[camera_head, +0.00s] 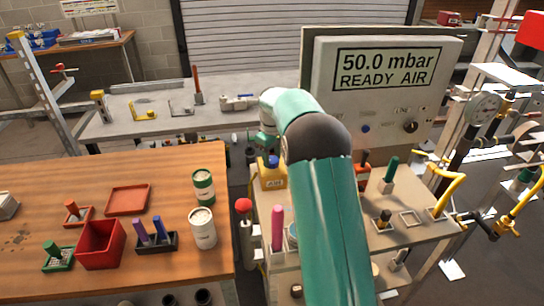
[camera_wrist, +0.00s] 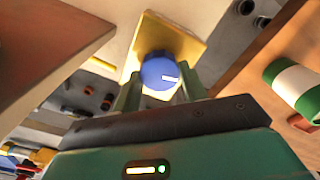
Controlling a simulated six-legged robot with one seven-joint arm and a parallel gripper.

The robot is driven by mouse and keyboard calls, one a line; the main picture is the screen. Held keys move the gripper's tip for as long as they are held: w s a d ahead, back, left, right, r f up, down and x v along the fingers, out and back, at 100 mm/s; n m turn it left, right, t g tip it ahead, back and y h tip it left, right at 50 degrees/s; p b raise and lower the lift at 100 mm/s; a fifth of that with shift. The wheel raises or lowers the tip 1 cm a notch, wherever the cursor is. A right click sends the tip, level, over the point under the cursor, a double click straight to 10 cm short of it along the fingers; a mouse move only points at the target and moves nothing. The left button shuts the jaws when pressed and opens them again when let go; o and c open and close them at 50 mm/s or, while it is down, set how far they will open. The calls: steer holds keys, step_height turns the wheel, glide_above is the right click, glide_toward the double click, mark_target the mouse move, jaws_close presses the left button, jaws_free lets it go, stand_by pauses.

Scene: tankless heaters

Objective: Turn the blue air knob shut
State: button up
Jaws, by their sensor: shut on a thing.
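The blue air knob (camera_wrist: 158,71) with a white pointer line sits on a pale yellow plate (camera_wrist: 180,38) in the wrist view. In the head view, the knob (camera_head: 273,161) shows as a small blue spot on a yellow box (camera_head: 272,181) with a dark label. My wrist comes down just above it, and the fingertips are hard to make out there.
A grey panel (camera_head: 330,120) reads "50.0 mbar READY AIR". A wooden table (camera_head: 150,270) at left holds a red bin (camera_head: 101,246) and two cans. A red-topped lever (camera_head: 243,206) and a pink handle (camera_head: 277,228) stand close in front of the yellow box.

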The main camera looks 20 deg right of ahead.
steer(key=shift+m, duration=0.4)
steer(key=m, duration=0.4)
steer(key=shift+m, duration=0.3)
steer(key=m, duration=0.4)
steer(key=shift+m, duration=0.3)
steer(key=m, duration=1)
steer(key=o, duration=1)
steer(key=shift+c, duration=0.2)
